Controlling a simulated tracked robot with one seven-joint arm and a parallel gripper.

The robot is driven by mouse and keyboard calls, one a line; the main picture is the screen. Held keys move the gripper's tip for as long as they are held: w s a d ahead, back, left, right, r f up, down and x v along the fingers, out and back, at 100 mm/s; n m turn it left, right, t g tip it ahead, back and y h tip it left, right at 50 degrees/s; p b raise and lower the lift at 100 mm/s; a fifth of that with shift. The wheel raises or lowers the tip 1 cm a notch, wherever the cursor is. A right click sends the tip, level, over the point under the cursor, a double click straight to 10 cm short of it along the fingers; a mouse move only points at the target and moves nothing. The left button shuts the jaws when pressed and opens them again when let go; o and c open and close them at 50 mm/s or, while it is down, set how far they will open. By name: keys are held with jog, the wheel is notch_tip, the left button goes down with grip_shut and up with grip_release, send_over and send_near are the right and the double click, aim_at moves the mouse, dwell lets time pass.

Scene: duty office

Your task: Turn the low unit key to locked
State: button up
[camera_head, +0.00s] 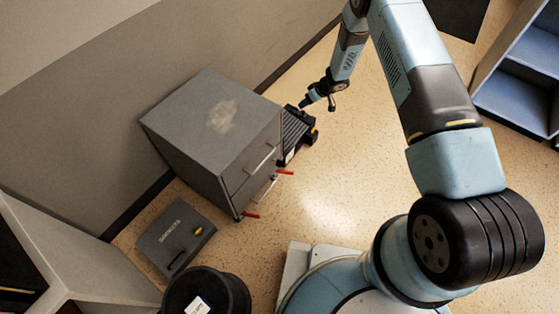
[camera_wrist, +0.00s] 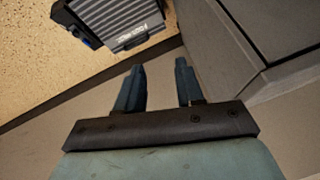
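The low unit (camera_head: 205,115) is a grey drawer cabinet against the wall, with drawer fronts and bar handles on its right side. Two small red pieces stick out from that front, an upper one (camera_head: 285,172) and a lower one (camera_head: 251,215); I cannot tell which is the key or how it is turned. My gripper (camera_head: 305,104) is beyond the cabinet's far right corner, above a black ribbed case (camera_head: 295,135). In the wrist view my gripper (camera_wrist: 160,78) has its two fingers apart with nothing between them. No key shows there.
The ribbed case, also in the wrist view (camera_wrist: 115,22), stands close beside the cabinet. A dark flat case (camera_head: 175,238) and a black bin (camera_head: 205,292) are at the lower left. Shelving (camera_head: 520,75) stands at the right.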

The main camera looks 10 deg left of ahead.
aim_at(280, 161)
jog(key=s+a+f+n+g, duration=0.1)
jog(key=s+f+g, duration=0.3)
jog(key=s+f, duration=1.05)
jog(key=x, duration=0.4)
jog(key=w+x, duration=0.1)
jog(key=x, duration=0.9)
jog(key=shift+w+a+f, duration=0.15)
jog(key=shift+w, duration=0.15)
